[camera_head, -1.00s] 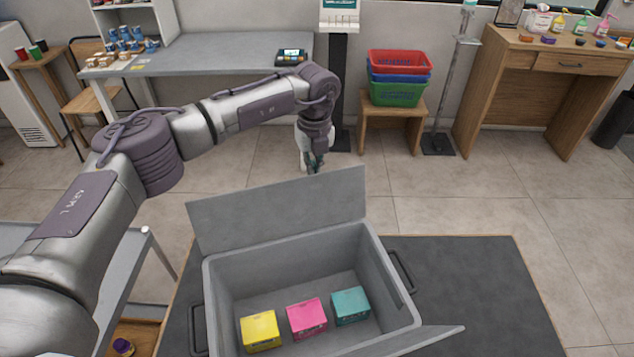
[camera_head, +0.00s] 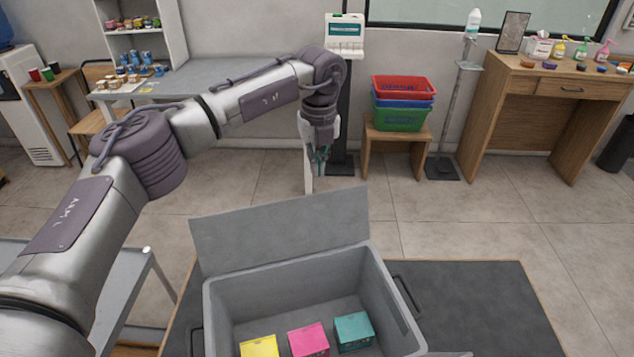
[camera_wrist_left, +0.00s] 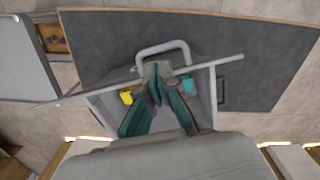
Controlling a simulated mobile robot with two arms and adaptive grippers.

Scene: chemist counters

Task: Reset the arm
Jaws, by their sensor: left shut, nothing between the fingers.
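My left arm reaches in from the left in the head view. Its left gripper (camera_head: 319,166) points down above and behind the grey box's raised back flap. The gripper is shut and empty; its teal fingers also show close together in the left wrist view (camera_wrist_left: 157,85). The open grey box (camera_head: 285,289) stands on a dark table. Inside it are a yellow carton (camera_head: 259,347), a pink carton (camera_head: 309,340) and a teal carton (camera_head: 353,331) in a row. In the wrist view the fingers partly hide the box. My right gripper is not in view.
The dark table top (camera_head: 470,300) is bare right of the box. Behind are stacked baskets (camera_head: 402,103) on a wooden stool, a wooden desk (camera_head: 545,85) with bottles, and a grey counter (camera_head: 215,75). Open tiled floor lies between.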

